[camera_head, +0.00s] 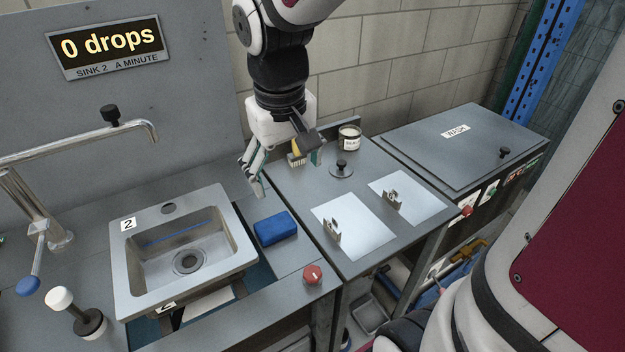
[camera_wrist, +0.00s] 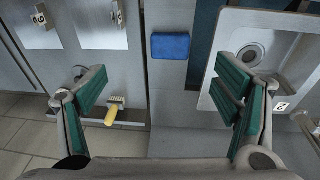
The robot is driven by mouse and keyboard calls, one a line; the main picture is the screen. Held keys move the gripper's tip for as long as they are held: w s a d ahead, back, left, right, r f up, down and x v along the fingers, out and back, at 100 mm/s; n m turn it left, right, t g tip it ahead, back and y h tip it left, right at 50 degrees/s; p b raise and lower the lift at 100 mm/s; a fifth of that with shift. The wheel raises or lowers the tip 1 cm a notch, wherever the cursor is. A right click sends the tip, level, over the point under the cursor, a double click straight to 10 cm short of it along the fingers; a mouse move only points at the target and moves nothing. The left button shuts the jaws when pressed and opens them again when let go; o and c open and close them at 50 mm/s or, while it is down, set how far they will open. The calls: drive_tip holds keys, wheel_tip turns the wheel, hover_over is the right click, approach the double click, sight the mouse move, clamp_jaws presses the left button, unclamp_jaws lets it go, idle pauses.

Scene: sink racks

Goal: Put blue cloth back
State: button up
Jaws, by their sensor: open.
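The blue cloth (camera_head: 275,228), a thick folded block, lies flat on the grey counter just right of the sink. In the wrist view the cloth (camera_wrist: 170,46) shows at the top middle, ahead of the fingers. My gripper (camera_head: 283,168) hangs over the back of the counter, behind and above the cloth, with its fingers spread. In the wrist view the gripper (camera_wrist: 160,86) has its green pads wide apart and nothing between them.
Sink 2 (camera_head: 183,259) is at left, with a tap (camera_head: 85,148). A yellow-handled brush (camera_wrist: 112,112) and a jar (camera_head: 349,138) stand behind at right. Two metal plates (camera_head: 354,235) with raised clips lie right of the cloth. A red knob (camera_head: 313,274) sits in front.

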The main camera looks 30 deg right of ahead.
drive_tip(key=s+r+t, duration=0.2)
drive_tip(key=s+r, duration=0.3)
drive_tip(key=s, duration=0.8)
drive_tip(key=shift+s+t+y, duration=0.2)
drive_tip(key=shift+t+y, duration=0.2)
drive_tip(key=shift+r, duration=0.1)
